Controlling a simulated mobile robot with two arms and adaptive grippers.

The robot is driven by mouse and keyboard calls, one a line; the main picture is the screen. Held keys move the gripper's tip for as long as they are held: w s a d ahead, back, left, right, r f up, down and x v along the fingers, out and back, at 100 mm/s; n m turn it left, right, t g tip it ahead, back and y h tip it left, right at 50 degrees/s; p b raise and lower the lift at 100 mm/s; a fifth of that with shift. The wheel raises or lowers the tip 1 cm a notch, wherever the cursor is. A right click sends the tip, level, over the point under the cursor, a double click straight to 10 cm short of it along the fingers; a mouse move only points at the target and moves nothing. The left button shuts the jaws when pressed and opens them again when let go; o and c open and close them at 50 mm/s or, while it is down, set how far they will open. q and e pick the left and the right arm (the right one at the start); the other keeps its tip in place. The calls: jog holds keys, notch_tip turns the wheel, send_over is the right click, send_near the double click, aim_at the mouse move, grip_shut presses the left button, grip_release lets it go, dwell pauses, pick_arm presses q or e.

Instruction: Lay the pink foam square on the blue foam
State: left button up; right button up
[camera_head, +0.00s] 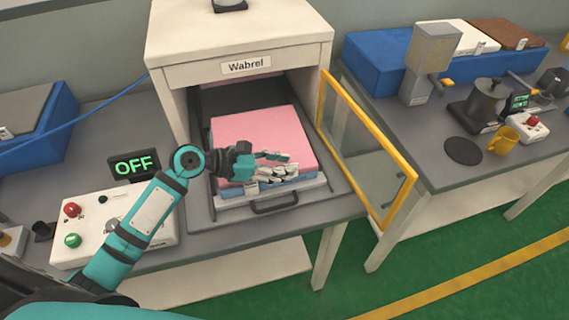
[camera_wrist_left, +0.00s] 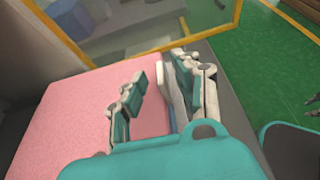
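The pink foam square (camera_head: 262,132) lies in the open Wabrel machine, on top of the blue foam (camera_head: 229,192), of which only a thin strip shows at the front. The pink foam also fills the left of the left wrist view (camera_wrist_left: 75,115). My left gripper (camera_head: 276,169) is at the front edge of the pink foam. In the left wrist view its fingers (camera_wrist_left: 163,95) stand apart, one over the pink top and the other beyond the edge. Whether they touch the foam is unclear.
The foams sit on a tray with a dark handle (camera_head: 274,205). The yellow-framed door (camera_head: 372,140) stands open at the right. A control box (camera_head: 98,226) and an OFF display (camera_head: 134,164) are on the left. The right table holds a yellow mug (camera_head: 503,141) and devices.

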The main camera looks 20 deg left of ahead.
pick_arm(q)
jog(key=b+v, duration=0.1)
jog(key=v, duration=0.8)
jog(key=shift+s+a+r, duration=0.15)
jog(key=shift+s+a, duration=0.05)
jog(key=shift+a, duration=0.1)
jog(key=shift+v, duration=0.75)
jog(key=shift+r, duration=0.1)
